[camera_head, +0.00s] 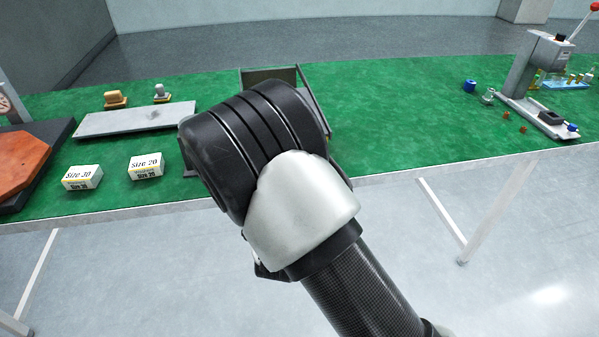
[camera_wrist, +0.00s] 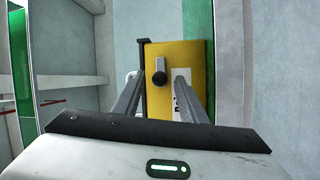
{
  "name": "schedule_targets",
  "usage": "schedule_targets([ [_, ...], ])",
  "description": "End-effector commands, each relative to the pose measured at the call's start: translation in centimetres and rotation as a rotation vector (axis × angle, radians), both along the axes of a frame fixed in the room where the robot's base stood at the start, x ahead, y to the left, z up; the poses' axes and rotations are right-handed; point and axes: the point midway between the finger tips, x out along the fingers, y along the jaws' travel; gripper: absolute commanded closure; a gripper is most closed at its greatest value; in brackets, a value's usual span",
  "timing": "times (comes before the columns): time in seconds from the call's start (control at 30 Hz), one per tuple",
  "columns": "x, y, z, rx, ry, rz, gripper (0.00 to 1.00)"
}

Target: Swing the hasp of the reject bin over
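I take this to be the reject bin; a hasp cannot be clearly told apart from the knob. A dark strip (camera_wrist: 142,58) runs along the panel's left edge. A white label (camera_wrist: 178,111) is mostly hidden by a finger. My gripper (camera_wrist: 158,83) is open, with one finger on each side of the knob. Whether they touch it cannot be told. In the head view my arm hides the gripper and the yellow panel.
A grey open frame or box (camera_head: 284,73) stands behind my arm on the green table (camera_head: 400,105). Two small size-marked boxes (camera_head: 146,166) and a grey plate (camera_head: 135,120) lie left. A lever press (camera_head: 540,75) stands far right. The table's middle right is clear.

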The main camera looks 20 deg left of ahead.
Motion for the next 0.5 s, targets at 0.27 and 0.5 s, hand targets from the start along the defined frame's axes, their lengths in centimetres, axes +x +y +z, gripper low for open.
schedule_targets([
  [0.27,-4.0,-0.5,-0.4,-0.004,0.003,0.005,0.62],
  [0.5,-9.9,-1.5,-1.1,-0.005,0.003,0.005,0.62],
])
